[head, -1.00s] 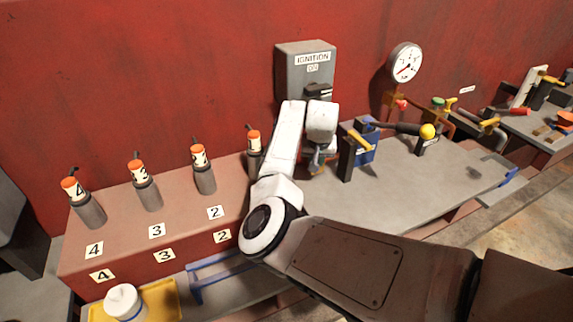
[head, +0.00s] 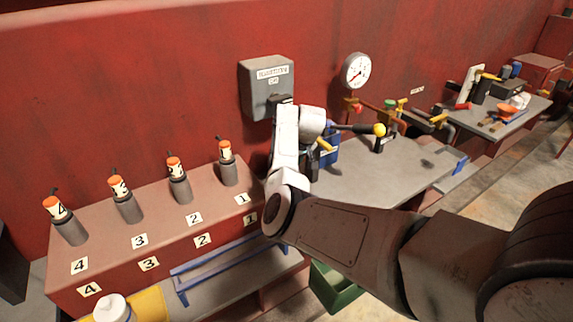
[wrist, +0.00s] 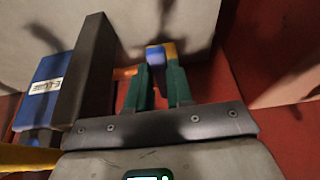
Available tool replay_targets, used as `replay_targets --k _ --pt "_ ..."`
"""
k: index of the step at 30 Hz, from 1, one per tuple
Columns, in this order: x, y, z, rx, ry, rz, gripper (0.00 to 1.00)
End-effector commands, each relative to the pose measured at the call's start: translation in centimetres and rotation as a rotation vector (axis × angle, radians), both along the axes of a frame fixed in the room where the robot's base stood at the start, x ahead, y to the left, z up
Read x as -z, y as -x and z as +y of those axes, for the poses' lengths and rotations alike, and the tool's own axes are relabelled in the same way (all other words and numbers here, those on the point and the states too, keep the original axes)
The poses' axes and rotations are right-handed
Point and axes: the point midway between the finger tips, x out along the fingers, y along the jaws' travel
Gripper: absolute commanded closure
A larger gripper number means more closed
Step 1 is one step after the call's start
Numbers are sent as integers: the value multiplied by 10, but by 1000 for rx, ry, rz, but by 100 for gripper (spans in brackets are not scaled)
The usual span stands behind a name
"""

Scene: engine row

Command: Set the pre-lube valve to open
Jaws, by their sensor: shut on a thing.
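The pre-lube unit is a blue box (wrist: 42,92) with a partly readable "-LUBE" label at the left of the wrist view, beside a dark upright plate (wrist: 88,75). In the head view the blue box (head: 331,150) stands on the grey bench, partly behind my wrist, with a yellow lever (head: 325,145) near it. In the wrist view my gripper (wrist: 160,68) has green fingers shut on a small blue piece (wrist: 155,56) with yellow-orange beside it. I cannot tell how this piece joins the valve. The head view hides my fingertips behind my arm.
The ignition box (head: 267,87) is on the red wall above my wrist. A black lever with a yellow ball (head: 379,130) and a gauge (head: 356,70) are to the right. Numbered orange-topped cylinders stand left. The grey bench (head: 385,172) has clear room.

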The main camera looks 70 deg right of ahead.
Motion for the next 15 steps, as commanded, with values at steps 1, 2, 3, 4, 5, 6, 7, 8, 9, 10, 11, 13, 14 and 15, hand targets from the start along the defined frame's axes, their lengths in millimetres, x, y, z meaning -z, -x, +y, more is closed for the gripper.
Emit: replay_targets --k 1,2,3,4,5,6,7,8,9,10,11,13,14,15 --pt "0 1 -2 -4 -1 0 100" --pt "0 2 -2 -5 -1 1 100" --pt "0 2 -3 -7 0 0 100" --pt "0 2 -3 -8 0 0 100" --pt "0 2 -3 -9 0 0 100" --pt "0 2 -3 -9 1 0 100" --pt "0 2 -3 -9 1 0 100" --pt "0 2 -3 -9 1 0 100" --pt "0 2 -3 -9 1 0 100" --pt "0 2 -3 -9 1 0 100" --pt "0 2 -3 -9 1 0 100" --pt "0 2 -3 -10 1 1 100" --pt "0 2 -3 -10 1 1 100" --pt "0 2 -3 -10 1 1 75"
